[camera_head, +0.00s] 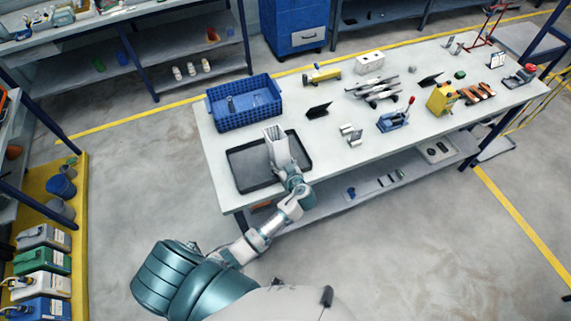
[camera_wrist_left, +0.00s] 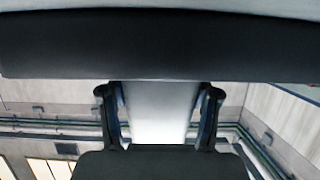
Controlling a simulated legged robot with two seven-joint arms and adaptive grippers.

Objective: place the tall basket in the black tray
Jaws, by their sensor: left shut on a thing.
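The tall basket (camera_head: 276,146) is a narrow light-grey piece, tilted slightly, at the end of my left arm. It shows over the right part of the black tray (camera_head: 243,178), a shallow dark tray on the near left of the white table. My left gripper (camera_head: 290,170) is shut on the basket. I cannot tell whether the basket touches the tray floor. In the left wrist view, both dark fingers (camera_wrist_left: 160,118) flank a pale surface, below a wide dark band whose identity is unclear. My right gripper is not in view.
A blue crate (camera_head: 245,118) stands just behind the tray. A small black stand (camera_head: 318,110) and grey metal parts (camera_head: 351,134) are to the right. A blue tool with a red knob (camera_head: 394,121) and a yellow device (camera_head: 442,98) stand farther right.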

